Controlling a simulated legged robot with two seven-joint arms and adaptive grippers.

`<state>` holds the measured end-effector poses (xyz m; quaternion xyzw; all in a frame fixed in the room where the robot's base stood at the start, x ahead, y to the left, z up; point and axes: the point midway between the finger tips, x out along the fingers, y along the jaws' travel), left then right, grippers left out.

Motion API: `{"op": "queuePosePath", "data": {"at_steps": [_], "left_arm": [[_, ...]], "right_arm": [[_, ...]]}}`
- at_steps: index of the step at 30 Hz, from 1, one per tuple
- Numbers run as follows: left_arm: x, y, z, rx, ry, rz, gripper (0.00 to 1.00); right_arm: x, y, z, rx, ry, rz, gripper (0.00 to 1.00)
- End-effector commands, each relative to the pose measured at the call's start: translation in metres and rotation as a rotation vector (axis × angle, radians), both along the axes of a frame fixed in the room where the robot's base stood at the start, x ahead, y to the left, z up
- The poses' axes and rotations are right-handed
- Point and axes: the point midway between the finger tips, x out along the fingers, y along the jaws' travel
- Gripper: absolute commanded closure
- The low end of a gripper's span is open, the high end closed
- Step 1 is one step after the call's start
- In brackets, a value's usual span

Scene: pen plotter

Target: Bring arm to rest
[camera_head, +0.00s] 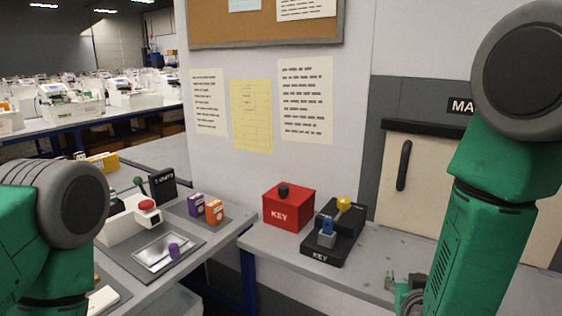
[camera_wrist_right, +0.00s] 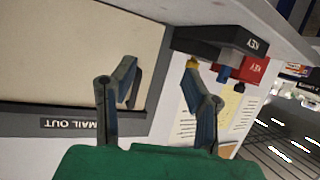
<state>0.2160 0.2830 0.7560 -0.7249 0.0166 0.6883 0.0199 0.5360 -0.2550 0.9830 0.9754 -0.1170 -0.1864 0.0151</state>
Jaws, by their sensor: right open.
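My right arm comes down the right side of the head view, and a small part of my right gripper (camera_head: 393,286) shows low beside it, near the grey shelf. In the right wrist view the right gripper (camera_wrist_right: 162,75) has its two fingers spread apart, with nothing between them. Part of my left arm shows at the left edge of the head view, but its gripper is out of view.
A red KEY box (camera_head: 289,208) and a black KEY stand (camera_head: 334,238) with yellow and blue pieces sit on the grey shelf (camera_head: 280,243). A pale cabinet door (camera_head: 430,180) is behind my right arm. A plotter table (camera_head: 225,236) is at left.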

Motion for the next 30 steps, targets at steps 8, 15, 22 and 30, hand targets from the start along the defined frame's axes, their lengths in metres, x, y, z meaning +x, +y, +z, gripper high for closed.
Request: {"op": "queuePosePath", "data": {"at_steps": [8, 15, 22, 30], "left_arm": [[0.0, 0.0, -0.022, 0.0, 0.001, 0.0, 1.0], [0.0, 0.0, -0.04, 0.0, 0.001, 0.0, 1.0], [0.0, 0.0, -0.046, 0.0, 0.001, 0.0, 1.0], [0.0, 0.0, -0.046, 0.0, 0.001, 0.0, 1.0]], "right_arm": [[-0.1, -0.012, -0.15, 0.054, 0.447, 0.091, 0.59], [-0.239, -0.021, -0.246, 0.118, 0.893, 0.163, 0.59], [-0.315, -0.025, -0.271, 0.153, 1.118, 0.193, 0.59], [-0.323, -0.026, -0.272, 0.157, 1.143, 0.198, 0.59]]}}
